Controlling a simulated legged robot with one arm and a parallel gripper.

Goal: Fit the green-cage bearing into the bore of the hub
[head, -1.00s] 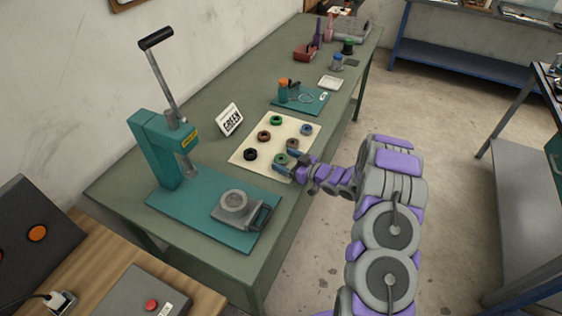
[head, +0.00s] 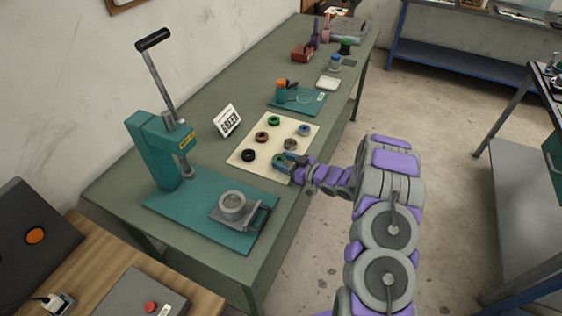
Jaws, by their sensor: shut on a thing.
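The green-cage bearing (head: 280,160) is a small ring with a greenish face at the near right of the cream mat (head: 242,167). My gripper (head: 284,161) is shut on it, and the fingers hide part of the ring. I cannot tell whether it is clear of the mat. The grey hub (head: 232,204), with its round bore facing up, sits in a grey fixture (head: 257,217) on the teal base of the press (head: 165,204). My gripper is behind and to the right of the hub.
The mat also bears a bright green ring (head: 274,121), a black ring (head: 248,155), a brown ring (head: 261,136), a blue ring (head: 304,130) and a brownish ring (head: 290,144). The press column (head: 150,150) rises left of the hub.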

